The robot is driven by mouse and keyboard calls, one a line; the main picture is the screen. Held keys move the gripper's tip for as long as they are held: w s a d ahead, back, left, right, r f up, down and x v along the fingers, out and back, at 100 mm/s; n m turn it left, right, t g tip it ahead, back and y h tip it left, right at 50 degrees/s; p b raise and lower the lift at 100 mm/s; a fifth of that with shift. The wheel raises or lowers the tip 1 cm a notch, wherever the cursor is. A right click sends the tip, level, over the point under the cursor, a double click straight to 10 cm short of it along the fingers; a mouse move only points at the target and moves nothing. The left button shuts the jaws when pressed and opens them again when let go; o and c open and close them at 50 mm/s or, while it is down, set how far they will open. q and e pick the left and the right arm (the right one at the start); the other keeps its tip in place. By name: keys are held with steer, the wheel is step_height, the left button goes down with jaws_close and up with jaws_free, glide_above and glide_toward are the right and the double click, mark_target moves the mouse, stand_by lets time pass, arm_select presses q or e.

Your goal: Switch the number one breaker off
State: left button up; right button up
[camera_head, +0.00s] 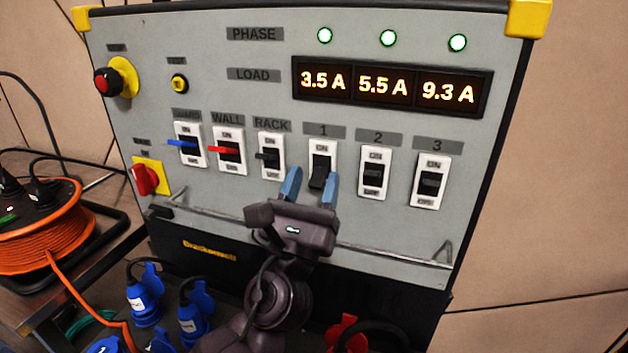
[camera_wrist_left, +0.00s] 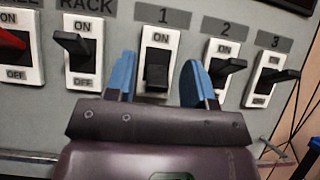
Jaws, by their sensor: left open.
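The number 1 breaker (camera_head: 322,150) is a white plate with a black lever (camera_head: 318,176) under the label 1. Its ON mark shows above the lever; I cannot tell the lever's exact tilt. The breaker also shows in the left wrist view (camera_wrist_left: 158,45), with its lever (camera_wrist_left: 157,76) between my fingers. My left gripper (camera_head: 311,187) is open, its blue fingertips either side of the lower part of this breaker. A gap shows between each finger and the lever in the wrist view (camera_wrist_left: 158,80). My right gripper is not in view.
The RACK breaker (camera_head: 270,155) is close on the left and the number 2 breaker (camera_head: 373,172) on the right. A metal rail (camera_head: 390,257) runs below.

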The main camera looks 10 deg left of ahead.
arm_select(q)
steer(key=b+v, duration=0.3)
steer(key=v, duration=0.7)
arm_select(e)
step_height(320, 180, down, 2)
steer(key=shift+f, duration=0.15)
arm_select(q)
steer(key=shift+s+a+f, duration=0.1)
